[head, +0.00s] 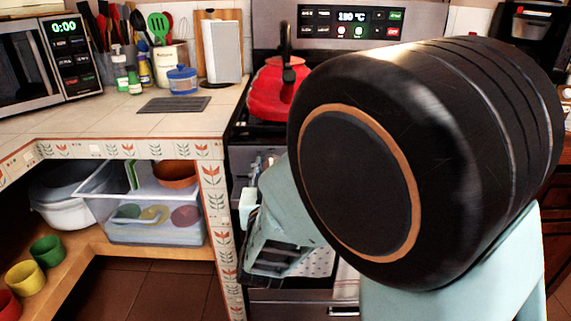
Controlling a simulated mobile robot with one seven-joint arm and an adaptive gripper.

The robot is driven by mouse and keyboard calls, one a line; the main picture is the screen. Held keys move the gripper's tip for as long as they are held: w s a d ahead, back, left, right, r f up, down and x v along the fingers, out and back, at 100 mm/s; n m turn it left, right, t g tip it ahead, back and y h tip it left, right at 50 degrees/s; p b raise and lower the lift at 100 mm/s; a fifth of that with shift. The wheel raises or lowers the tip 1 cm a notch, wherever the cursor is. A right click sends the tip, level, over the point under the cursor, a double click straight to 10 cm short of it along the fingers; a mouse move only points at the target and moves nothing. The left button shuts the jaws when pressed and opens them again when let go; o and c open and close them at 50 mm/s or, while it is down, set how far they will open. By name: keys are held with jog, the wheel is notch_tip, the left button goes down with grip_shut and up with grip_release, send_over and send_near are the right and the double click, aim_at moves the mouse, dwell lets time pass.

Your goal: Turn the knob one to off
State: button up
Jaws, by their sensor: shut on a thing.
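The stove (244,158) stands ahead, with its front largely hidden behind my arm. My gripper (252,180) is at the upper left of the stove front, just below the cooktop edge. It is shut on what appears to be a stove knob, but the fingers and arm hide the knob. I cannot tell which way the knob points or which knob it is. The other knobs are hidden behind my large black arm joint. A red kettle (268,91) sits on the cooktop above my gripper.
A tiled counter (125,128) with a corner edge lies left of the stove. It holds a microwave (30,65), utensils and a blue jar (182,80). Below are an open shelf with a clear plastic bin (155,232) and coloured cups (47,251).

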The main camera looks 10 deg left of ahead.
dwell(0.4)
jog(key=o, duration=1.1)
jog(key=shift+o, duration=0.2)
jog(key=shift+s, duration=0.1)
jog(key=v, duration=0.7)
jog(key=shift+s, duration=0.2)
